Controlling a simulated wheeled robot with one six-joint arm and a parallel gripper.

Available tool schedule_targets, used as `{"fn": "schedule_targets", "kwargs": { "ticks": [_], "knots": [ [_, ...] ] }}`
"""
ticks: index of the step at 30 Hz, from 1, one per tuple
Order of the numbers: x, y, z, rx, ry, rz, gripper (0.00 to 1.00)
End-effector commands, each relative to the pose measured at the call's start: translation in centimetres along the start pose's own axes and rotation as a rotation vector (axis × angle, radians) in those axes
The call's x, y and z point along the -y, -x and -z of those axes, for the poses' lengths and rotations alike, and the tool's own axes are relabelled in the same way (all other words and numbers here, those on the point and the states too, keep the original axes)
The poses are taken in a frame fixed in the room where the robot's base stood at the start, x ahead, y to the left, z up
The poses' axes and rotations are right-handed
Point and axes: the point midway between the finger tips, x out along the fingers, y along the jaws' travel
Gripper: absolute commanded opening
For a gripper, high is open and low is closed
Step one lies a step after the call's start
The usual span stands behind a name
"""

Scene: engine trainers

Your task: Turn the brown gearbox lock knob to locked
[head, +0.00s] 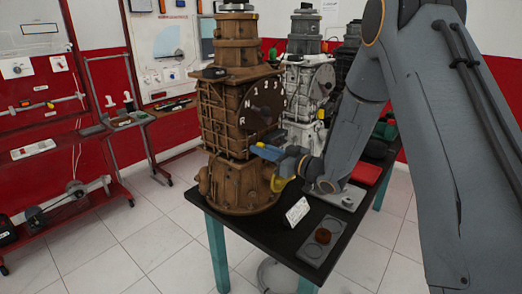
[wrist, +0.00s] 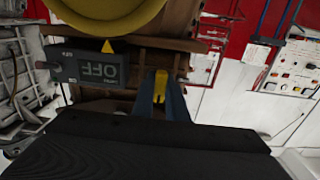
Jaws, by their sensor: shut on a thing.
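The brown gearbox (head: 222,105) stands upright on the dark table, with a dark round dial (head: 265,103) marked N, R and numbers on its front. My gripper (head: 268,152) reaches in from the right, at the gearbox's front below the dial. In the wrist view, my gripper (wrist: 162,98) has its blue-grey fingers shut on a small yellow knob (wrist: 160,84). The fingers hide the knob's sides, and I cannot read its lock position. A grey box reading OFF (wrist: 95,69) with a yellow triangle is left of the fingers in the wrist view.
A large yellow round part (wrist: 105,14) is close above the fingers in the wrist view. A white gearbox (head: 303,85) stands behind right.

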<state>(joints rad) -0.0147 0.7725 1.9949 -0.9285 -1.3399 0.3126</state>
Motion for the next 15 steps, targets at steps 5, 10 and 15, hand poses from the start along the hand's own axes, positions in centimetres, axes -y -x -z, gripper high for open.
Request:
{"fn": "schedule_targets", "kwargs": {
  "ticks": [5,10,15],
  "knots": [
    [-0.01,0.05,-0.13,0.002,-0.002,-0.001,0.26],
    [0.01,0.02,-0.07,0.001,-0.001,0.0,0.31],
    [0.0,0.11,-0.05,0.001,0.0,0.0,0.31]
  ]
}}
